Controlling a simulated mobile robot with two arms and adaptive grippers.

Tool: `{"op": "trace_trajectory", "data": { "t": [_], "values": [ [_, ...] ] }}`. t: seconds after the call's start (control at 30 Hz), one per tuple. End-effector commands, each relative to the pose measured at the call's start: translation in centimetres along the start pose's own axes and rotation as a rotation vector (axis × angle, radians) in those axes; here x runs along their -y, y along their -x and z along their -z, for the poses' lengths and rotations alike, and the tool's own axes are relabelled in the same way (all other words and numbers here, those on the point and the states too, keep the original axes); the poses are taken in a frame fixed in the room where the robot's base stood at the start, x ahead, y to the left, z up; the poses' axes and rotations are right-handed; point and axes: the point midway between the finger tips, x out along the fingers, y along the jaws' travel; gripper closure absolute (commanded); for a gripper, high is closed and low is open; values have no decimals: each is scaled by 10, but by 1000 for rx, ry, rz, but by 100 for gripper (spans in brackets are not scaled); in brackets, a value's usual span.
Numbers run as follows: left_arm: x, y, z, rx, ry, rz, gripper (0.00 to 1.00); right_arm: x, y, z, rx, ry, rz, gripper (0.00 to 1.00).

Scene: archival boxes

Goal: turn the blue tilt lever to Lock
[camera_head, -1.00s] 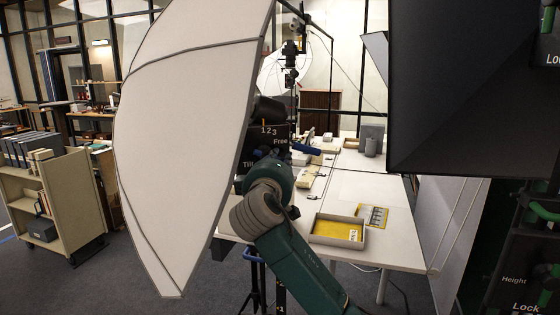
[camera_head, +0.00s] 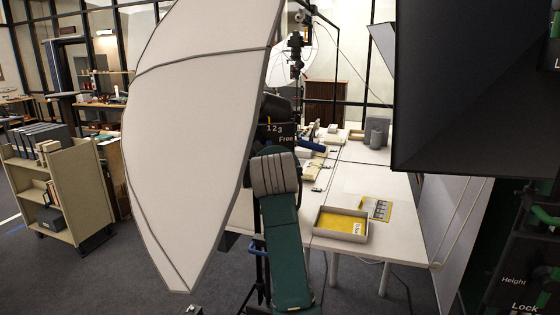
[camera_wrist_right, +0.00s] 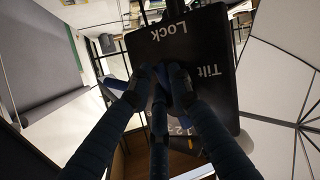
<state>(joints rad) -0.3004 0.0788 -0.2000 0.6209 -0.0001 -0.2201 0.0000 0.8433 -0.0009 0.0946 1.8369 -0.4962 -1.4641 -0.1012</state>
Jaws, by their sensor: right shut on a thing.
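The blue tilt lever (camera_head: 311,145) sticks out to the right of a black plate (camera_head: 277,131) in the head view, just below the word Free. In the right wrist view the plate (camera_wrist_right: 205,50) shows Lock and Tilt upside down. There my right gripper (camera_wrist_right: 162,78) has its fingers closed around the lever, whose blue end (camera_wrist_right: 117,85) shows at the left. The fingers hide much of the lever and part of the scale. In the head view my green right arm hides the gripper. My left gripper is in neither view.
A large white umbrella (camera_head: 205,130) stands close left of the plate. A black softbox (camera_head: 445,90) fills the upper right. A stand with green levers (camera_head: 545,215) is at the right edge. A table (camera_head: 385,195) holds a yellow-bottomed tray (camera_head: 341,237) behind my arm.

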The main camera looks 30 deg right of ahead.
Motion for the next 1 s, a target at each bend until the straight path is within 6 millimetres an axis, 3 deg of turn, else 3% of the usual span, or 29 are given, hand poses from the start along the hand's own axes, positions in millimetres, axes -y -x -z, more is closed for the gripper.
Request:
{"op": "trace_trajectory", "data": {
  "t": [0.4, 1.0],
  "values": [
    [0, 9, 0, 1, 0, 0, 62, 6, 2, 1, 41, -204, 85, 100],
    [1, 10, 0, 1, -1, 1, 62, 8, 2, 1, 49, -243, 102, 100]
  ]
}}
